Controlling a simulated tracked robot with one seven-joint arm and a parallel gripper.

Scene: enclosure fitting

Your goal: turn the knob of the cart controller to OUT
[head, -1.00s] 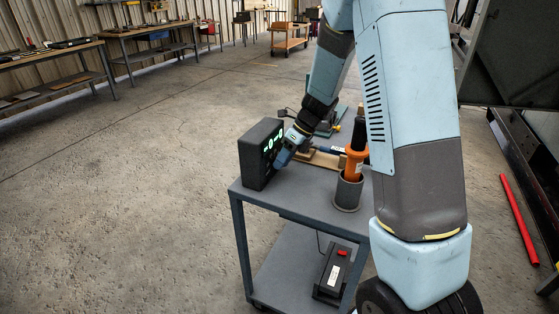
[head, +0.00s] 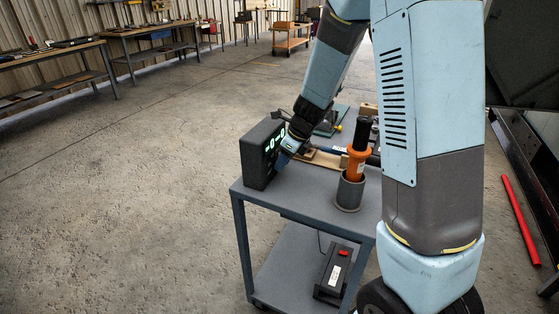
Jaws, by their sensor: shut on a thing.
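The cart controller (head: 256,162) is a dark box with a lit green display, standing upright at the left end of the grey cart top (head: 306,203). My gripper (head: 281,160) is at the controller's front face, below the display. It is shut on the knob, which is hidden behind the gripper. The knob's pointer and the OUT mark cannot be read from here.
An orange tool with a black handle (head: 357,160) stands in a grey cup (head: 349,193) close to my arm. A wooden piece (head: 324,160) and a green-based item (head: 333,123) lie behind. A black box with a red switch (head: 333,274) sits on the lower shelf.

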